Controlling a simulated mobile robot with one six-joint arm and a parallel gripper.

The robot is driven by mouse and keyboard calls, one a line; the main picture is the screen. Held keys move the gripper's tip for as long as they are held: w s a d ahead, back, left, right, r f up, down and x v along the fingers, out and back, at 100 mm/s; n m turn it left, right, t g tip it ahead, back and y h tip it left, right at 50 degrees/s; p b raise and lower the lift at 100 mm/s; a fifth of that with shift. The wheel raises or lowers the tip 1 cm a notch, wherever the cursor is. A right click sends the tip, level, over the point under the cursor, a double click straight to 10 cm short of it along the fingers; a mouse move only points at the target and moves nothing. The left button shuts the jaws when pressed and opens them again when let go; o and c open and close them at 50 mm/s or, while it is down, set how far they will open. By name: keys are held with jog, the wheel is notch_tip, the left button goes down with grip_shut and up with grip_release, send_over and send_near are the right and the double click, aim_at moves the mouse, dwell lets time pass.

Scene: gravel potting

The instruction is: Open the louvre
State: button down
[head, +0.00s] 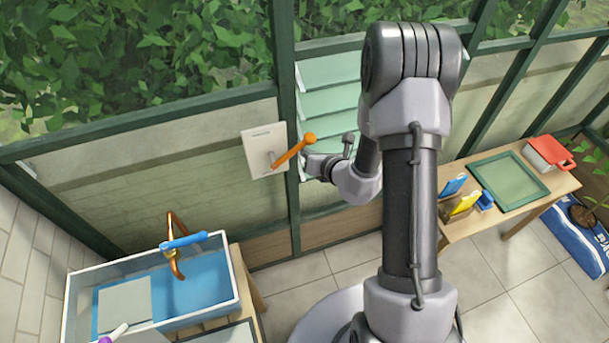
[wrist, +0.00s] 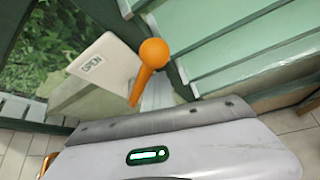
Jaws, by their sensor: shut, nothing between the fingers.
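The louvre (head: 328,104) is a stack of pale green slats in the window frame, partly hidden behind my arm. Its slats also show in the wrist view (wrist: 245,50); I cannot tell their exact angle. Left of it a white plate (head: 257,142) carries an orange lever (head: 291,152) with a ball knob, slanting up to the right. In the wrist view the plate (wrist: 98,68) reads "OPEN" and the lever (wrist: 146,75) stands just beyond my gripper's body. My gripper (head: 306,165) is shut and empty, just below and right of the knob. Its fingertips are hidden in the wrist view.
A dark green window post (head: 286,80) stands between plate and louvre. A blue basin (head: 200,288) with a copper tap (head: 176,262) is at lower left. Tiled floor lies between.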

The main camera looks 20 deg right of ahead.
jog(key=s+r+b, duration=0.1)
jog(key=s, duration=0.8)
jog(key=shift+s+a, duration=0.2)
jog(key=shift+a, duration=0.2)
